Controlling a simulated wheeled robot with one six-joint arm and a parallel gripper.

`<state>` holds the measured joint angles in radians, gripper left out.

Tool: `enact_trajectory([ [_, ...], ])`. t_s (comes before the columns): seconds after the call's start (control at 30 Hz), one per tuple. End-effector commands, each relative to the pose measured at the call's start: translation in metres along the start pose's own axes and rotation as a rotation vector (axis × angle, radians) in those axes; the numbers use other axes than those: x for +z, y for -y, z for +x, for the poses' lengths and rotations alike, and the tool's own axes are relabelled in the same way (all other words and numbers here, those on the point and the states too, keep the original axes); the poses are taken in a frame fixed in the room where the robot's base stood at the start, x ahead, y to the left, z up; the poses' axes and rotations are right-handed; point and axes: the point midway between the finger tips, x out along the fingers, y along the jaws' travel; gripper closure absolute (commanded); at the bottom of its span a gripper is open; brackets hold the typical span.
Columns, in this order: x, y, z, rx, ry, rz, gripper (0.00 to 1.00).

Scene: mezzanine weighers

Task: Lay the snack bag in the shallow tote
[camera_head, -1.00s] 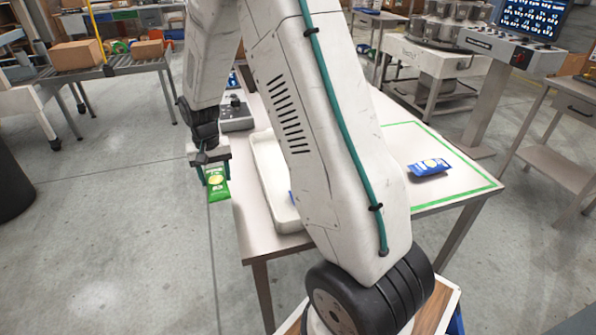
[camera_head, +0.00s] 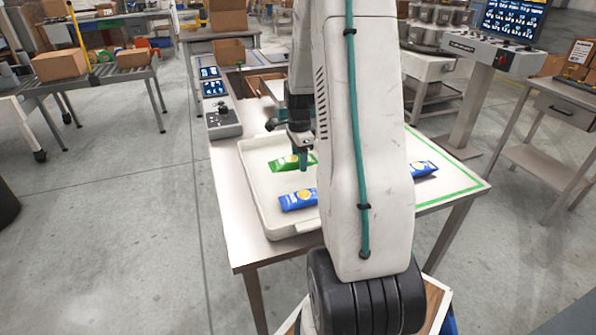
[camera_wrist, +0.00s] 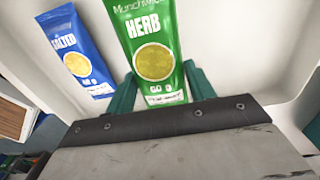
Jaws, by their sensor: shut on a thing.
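My gripper (camera_head: 300,163) is shut on a green snack bag (camera_head: 281,163) marked HERB. It holds the bag over the shallow white tote (camera_head: 254,204). In the wrist view the green bag (camera_wrist: 153,45) stands between the two teal fingers (camera_wrist: 160,92). A blue snack bag (camera_head: 292,202) lies in the tote, nearer the front. It shows in the wrist view (camera_wrist: 75,50) to the left of the green bag. I cannot tell if the green bag touches the tote floor. My arm hides the tote's right side.
Another blue bag (camera_head: 424,168) lies on the table inside a green outline (camera_head: 455,194), partly behind my arm. A grey control box (camera_head: 223,123) stands at the table's back left. A monitor stand (camera_head: 490,50) is at the right.

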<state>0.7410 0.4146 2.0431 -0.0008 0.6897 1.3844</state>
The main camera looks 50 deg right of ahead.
Motion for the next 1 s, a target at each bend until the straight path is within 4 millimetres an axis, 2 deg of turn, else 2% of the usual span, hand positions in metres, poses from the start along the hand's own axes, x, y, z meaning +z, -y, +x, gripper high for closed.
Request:
enact_trajectory([
  [0.17, 0.000, 0.000, 0.014, 0.001, 0.000, -0.002, 0.73],
  [0.4, 0.000, 0.000, 0.044, 0.001, 0.000, -0.002, 0.73],
  [0.77, 0.000, 0.001, 0.048, -0.001, 0.000, -0.003, 0.73],
  [0.8, 0.000, 0.001, 0.048, -0.001, 0.000, -0.003, 0.35],
  [0.83, 0.000, 0.001, 0.047, -0.001, 0.000, -0.003, 0.27],
  [1.0, 0.000, 0.001, 0.047, -0.001, 0.000, -0.003, 0.24],
])
